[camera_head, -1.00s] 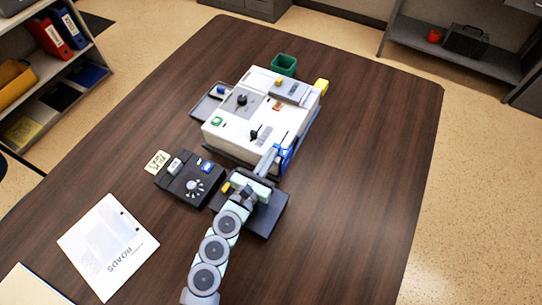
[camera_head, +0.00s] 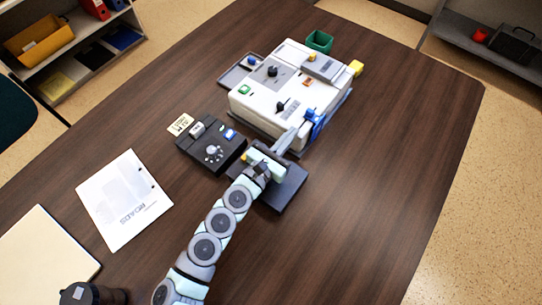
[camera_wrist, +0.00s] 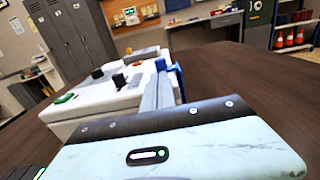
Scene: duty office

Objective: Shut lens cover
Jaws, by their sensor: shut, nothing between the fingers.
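A white machine (camera_head: 270,104) with knobs and buttons stands on the dark table. A blue upright part (camera_head: 315,122) is at its near right corner; I cannot tell for sure that this is the lens cover. It also shows in the wrist view (camera_wrist: 179,80). My gripper (camera_head: 290,135) is shut and empty, its fingers pointing at the machine's near right corner, just left of the blue part. In the wrist view my gripper (camera_wrist: 158,90) overlaps the blue part's left side; whether they touch is unclear.
A black control box (camera_head: 211,146) with a dial sits left of my gripper. A dark base (camera_head: 285,190) lies under the gripper. A green bin (camera_head: 320,42) and a yellow block (camera_head: 356,68) are behind the machine. White papers (camera_head: 122,200) lie at left. The table's right side is clear.

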